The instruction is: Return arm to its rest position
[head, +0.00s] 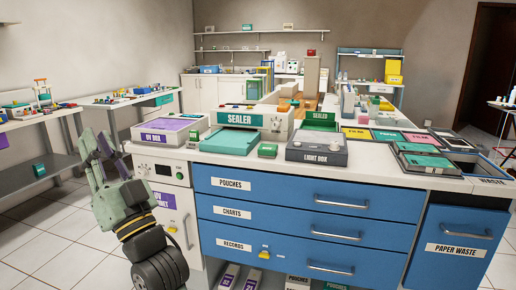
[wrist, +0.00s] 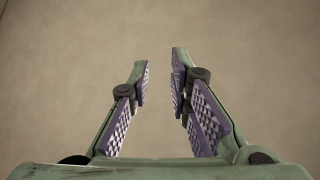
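My gripper (head: 97,150) is raised at the left of the head view, in front of the counter's left end, with its fingers pointing up. In the wrist view my gripper (wrist: 160,82) shows two fingers with purple ridged pads, a gap between their tips. Nothing is held between them. Only a plain beige surface shows beyond the fingers. My gripper is apart from the counter items in the picture, though its exact distance from the cabinet is hard to tell.
A counter (head: 400,178) with blue drawers (head: 310,194) stands ahead. On it are a UV box (head: 168,130), a sealer (head: 240,118), a light box (head: 317,147) and several trays. A side table (head: 30,122) stands at left. White floor (head: 60,258) is clear at lower left.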

